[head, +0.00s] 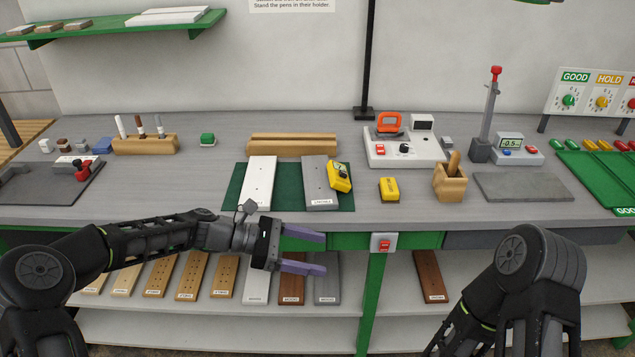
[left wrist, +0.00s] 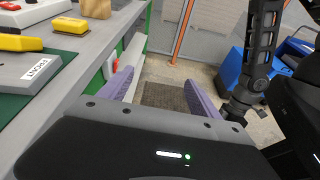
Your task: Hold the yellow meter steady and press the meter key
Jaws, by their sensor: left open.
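The yellow meter (head: 340,177) has a small dark display and rests tilted on the right edge of a grey board (head: 320,188) on the green mat. It also shows in the left wrist view (left wrist: 20,43) at the upper left. Its key is too small to make out. My left gripper (head: 314,253) is open and empty in front of the bench edge, nearer me than the meter and apart from it. Its two purple fingers show in the left wrist view (left wrist: 158,78) with only floor between them. My right arm shows at the lower right, but its gripper is out of view.
A white board (head: 259,183) lies left on the green mat (head: 236,186). A red switch (head: 384,244) is on the bench front.

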